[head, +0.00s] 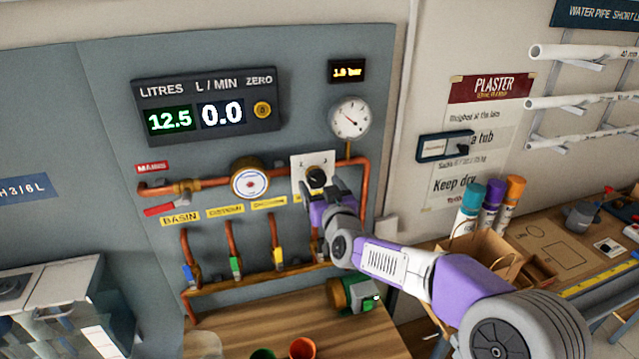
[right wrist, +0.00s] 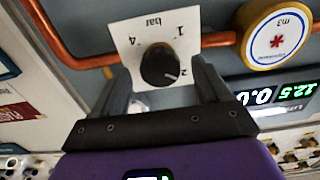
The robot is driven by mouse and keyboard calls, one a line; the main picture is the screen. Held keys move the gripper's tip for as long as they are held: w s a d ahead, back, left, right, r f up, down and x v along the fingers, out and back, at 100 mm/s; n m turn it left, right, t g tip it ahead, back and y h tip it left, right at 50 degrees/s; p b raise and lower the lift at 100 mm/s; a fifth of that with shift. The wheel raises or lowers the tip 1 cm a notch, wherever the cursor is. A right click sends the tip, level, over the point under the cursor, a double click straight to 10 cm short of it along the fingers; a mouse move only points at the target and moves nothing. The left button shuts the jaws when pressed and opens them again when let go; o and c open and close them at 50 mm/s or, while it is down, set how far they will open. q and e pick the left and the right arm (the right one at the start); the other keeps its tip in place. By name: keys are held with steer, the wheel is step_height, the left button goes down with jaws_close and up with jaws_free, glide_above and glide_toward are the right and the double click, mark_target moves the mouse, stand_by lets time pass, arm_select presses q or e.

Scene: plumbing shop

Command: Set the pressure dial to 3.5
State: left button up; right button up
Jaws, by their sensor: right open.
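The pressure dial is a black round knob (right wrist: 160,66) on a white plate (right wrist: 125,40) marked bar, with 1, 2 and 4 legible, upside down in the right wrist view. The knob's light pointer mark is close to the 2. In the head view the knob (head: 317,176) shows just above my right gripper (head: 318,192). My right gripper is open, its fingers on either side of the knob in the right wrist view; I cannot tell whether they touch it. A small amber display (head: 347,70) reads about 1.8 bar, blurred. My left gripper is out of view.
A round pressure gauge (head: 349,118) sits above the plate. Copper pipe (head: 210,184) runs beside it, with a water meter (head: 250,181) to the left. Several valve levers hang below. A wooden bench (head: 290,315) stands under the panel.

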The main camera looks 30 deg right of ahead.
steer(key=shift+w+d, duration=0.15)
steer(key=shift+w, duration=0.25)
steer(key=c, duration=1)
steer(key=shift+c, duration=0.2)
